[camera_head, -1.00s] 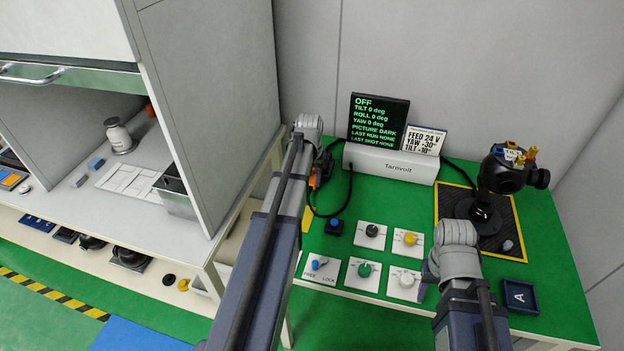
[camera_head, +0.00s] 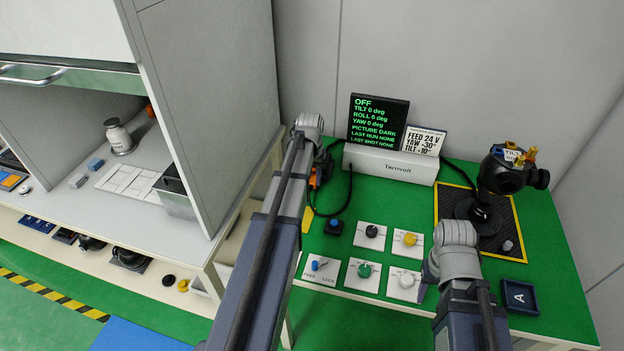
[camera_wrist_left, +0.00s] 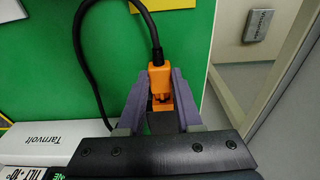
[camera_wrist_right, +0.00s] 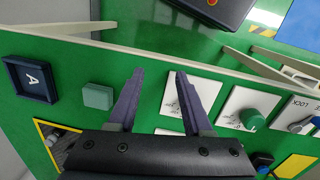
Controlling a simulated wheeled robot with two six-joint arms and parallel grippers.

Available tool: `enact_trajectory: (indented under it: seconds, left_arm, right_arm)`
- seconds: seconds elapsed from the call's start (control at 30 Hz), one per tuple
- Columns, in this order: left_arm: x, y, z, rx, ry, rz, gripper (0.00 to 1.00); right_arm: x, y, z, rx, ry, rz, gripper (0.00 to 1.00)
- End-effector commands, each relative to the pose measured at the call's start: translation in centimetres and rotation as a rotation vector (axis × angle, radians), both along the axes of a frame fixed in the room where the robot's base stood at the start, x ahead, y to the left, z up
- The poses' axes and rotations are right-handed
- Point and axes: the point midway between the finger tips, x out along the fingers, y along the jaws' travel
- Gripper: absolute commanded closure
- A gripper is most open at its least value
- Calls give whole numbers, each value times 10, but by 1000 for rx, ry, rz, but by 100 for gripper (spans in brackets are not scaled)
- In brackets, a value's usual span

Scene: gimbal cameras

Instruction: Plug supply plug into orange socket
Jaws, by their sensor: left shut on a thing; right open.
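My left gripper (camera_wrist_left: 160,78) is shut on the orange supply plug (camera_wrist_left: 159,76), with one finger on each side and a black cable leaving its top. In the head view only a sliver of orange (camera_head: 313,181) shows beside my left arm, near the table's left edge. The gimbal camera (camera_head: 503,178) stands at the right on a black mat, with blue and yellow-orange connectors (camera_head: 530,154) on top. My right gripper (camera_wrist_right: 162,76) is open and empty above the table's front part.
The white Tarnvolt box (camera_head: 390,165) and a dark screen reading OFF (camera_head: 378,120) stand at the back. Several knob panels (camera_head: 363,273) fill the middle. A dark tray marked A (camera_head: 520,297) lies front right. A grey shelf unit (camera_head: 215,80) rises at the left.

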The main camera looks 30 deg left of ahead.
Motion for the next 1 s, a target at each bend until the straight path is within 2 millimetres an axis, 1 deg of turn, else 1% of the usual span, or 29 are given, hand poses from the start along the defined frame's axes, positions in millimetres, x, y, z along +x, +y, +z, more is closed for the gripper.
enact_trajectory:
  seconds: [0.67, 0.97, 1.0]
  left_arm:
    - [17, 4, 0, 0, 0, 0, 100]
    - [19, 4, 0, 1, -4, 0, 100]
    - [19, 5, 0, 1, -4, 0, 65]
  right_arm:
    - [0, 0, 0, 0, 0, 0, 50]
    - [0, 0, 0, 0, 0, 0, 50]
    - [0, 0, 0, 0, 0, 0, 50]
